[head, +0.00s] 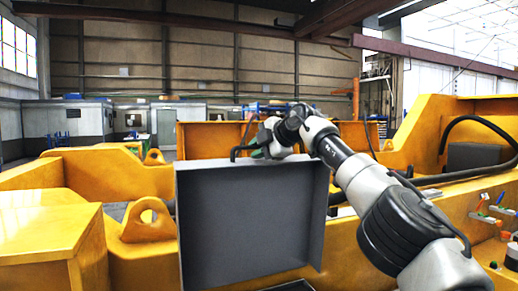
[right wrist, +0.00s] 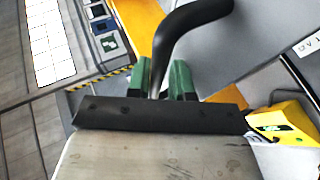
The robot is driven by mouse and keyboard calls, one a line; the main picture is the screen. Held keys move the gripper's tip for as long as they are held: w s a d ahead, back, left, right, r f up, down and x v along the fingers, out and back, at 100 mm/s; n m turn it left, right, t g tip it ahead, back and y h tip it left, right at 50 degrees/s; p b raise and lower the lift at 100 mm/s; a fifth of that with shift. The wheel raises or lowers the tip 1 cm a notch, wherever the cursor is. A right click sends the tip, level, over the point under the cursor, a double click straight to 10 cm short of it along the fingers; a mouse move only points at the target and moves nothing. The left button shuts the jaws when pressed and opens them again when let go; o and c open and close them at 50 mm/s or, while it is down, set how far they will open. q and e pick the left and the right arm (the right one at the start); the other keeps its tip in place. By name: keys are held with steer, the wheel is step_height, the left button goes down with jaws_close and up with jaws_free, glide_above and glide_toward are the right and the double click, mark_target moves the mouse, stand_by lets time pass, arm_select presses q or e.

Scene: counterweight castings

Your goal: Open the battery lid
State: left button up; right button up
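The battery lid (head: 250,220) stands raised, close to upright, in the middle of the head view, its dark grey inner side with folded rims facing me. Its black handle (head: 236,152) shows just above the top edge. My right gripper (head: 262,150) is behind that edge, partly hidden by the lid. In the right wrist view, the green fingers of the right gripper (right wrist: 161,80) are closed around the black curved handle (right wrist: 172,28), beside the grey lid face (right wrist: 262,62). Part of the opening (head: 290,286) shows below the lid. My left gripper is not in view.
Yellow castings (head: 50,235) stand to the left, with a lifting eye (head: 148,220) near the lid. A larger yellow casting (head: 455,205) with a black hose (head: 480,120) is at the right. Small coloured items (head: 497,205) sit on its right side. The hall behind is open.

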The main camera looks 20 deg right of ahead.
steer(key=shift+s+b, duration=0.15)
steer(key=shift+b, duration=0.15)
steer(key=b+v, duration=0.6)
steer(key=v, duration=0.4)
steer(key=shift+d+r, duration=0.15)
steer(key=shift+s, duration=0.2)
